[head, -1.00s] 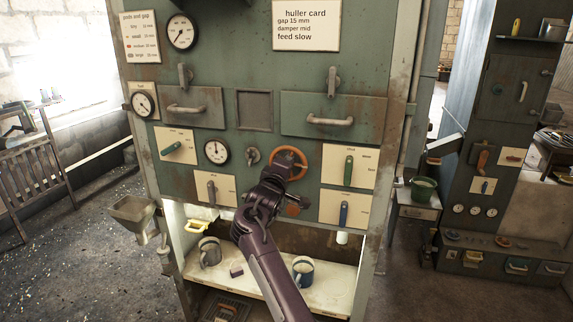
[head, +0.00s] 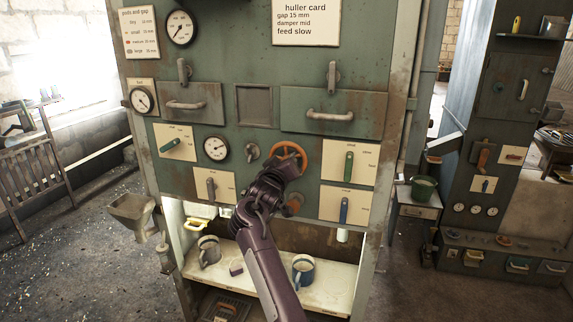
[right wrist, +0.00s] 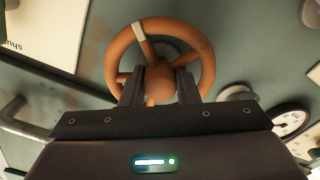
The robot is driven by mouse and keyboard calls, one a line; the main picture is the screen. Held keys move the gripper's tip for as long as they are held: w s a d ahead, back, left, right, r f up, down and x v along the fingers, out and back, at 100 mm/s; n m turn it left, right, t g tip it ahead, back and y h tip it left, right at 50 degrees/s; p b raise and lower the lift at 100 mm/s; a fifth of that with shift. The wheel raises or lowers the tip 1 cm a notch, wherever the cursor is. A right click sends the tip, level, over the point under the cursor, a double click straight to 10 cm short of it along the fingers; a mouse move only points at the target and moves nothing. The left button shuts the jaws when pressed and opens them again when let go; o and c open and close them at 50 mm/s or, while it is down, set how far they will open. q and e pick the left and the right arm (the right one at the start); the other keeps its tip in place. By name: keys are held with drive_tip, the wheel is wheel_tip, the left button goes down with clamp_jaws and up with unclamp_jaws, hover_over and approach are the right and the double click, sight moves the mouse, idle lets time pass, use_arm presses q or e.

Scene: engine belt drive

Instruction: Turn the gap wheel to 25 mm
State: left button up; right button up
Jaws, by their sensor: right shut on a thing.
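The orange-brown wheel (head: 289,144) sits on the green machine's front panel. In the right wrist view the wheel (right wrist: 208,60) shows its round rim, spokes and hub, with a pale mark at the upper left of the rim. My right gripper (head: 285,168) is at the wheel, shut on it; in the wrist view its two fingers (right wrist: 160,82) stand either side of the hub area. The exact contact is partly hidden. A round gauge (head: 216,149) is left of the wheel; its scale is too small to read. My left gripper is not in view.
A huller card (head: 306,23) on the panel reads gap 15 mm, damper mid, feed slow. A small grey knob (head: 252,151) is close left of the wheel. Lever plates (head: 349,168) are to the right. Mugs (head: 303,270) stand on the shelf below.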

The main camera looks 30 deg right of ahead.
drive_tip(key=shift+f+m, duration=0.1)
drive_tip(key=shift+m, duration=0.2)
drive_tip(key=o, duration=0.7)
drive_tip(key=b+v, duration=0.2)
drive_tip(key=v, duration=0.5)
drive_tip(key=shift+s+a, duration=0.2)
drive_tip(key=shift+a, duration=0.15)
